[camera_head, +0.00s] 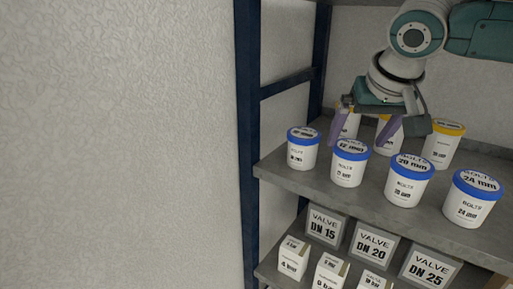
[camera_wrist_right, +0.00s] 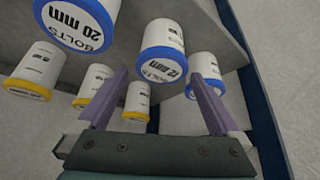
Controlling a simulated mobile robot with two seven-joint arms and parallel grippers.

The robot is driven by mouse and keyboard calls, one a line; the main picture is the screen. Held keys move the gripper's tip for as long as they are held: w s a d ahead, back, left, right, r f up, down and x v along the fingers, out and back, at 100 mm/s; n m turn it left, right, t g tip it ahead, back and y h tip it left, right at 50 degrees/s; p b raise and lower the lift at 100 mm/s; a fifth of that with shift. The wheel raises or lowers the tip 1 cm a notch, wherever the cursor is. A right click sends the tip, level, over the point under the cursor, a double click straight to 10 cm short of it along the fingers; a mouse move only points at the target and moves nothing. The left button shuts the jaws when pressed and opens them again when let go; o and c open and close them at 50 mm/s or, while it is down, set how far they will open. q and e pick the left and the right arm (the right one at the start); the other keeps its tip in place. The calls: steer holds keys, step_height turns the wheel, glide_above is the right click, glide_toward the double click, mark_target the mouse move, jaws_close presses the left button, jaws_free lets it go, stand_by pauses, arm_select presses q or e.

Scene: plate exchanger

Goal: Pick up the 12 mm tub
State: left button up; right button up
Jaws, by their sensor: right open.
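The 12 mm tub (camera_head: 349,169) is white with a blue lid and stands upright at the front of the upper shelf. It also shows in the right wrist view (camera_wrist_right: 164,31), with its lid facing the space between my fingers. My right gripper (camera_head: 365,137) is open, with its purple fingers pointing down just above and behind the tub's lid in the head view. In the right wrist view the gripper (camera_wrist_right: 159,76) has nothing between its fingers. I cannot tell the exact gap to the lid. My left gripper is out of view.
A smaller blue-lidded tub (camera_head: 302,154) stands left of it, a 20 mm tub (camera_head: 406,188) and a 24 mm tub (camera_head: 470,205) right. Yellow-lidded tubs (camera_head: 441,148) stand behind. Valve boxes (camera_head: 371,250) fill the shelf below. A blue rack post (camera_head: 249,130) bounds the left side.

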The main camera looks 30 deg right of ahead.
mark_target(352, 146)
steer(key=x, duration=0.4)
steer(key=shift+a, duration=0.1)
steer(key=shift+c, duration=0.4)
jaws_close()
steer(key=shift+r, duration=0.1)
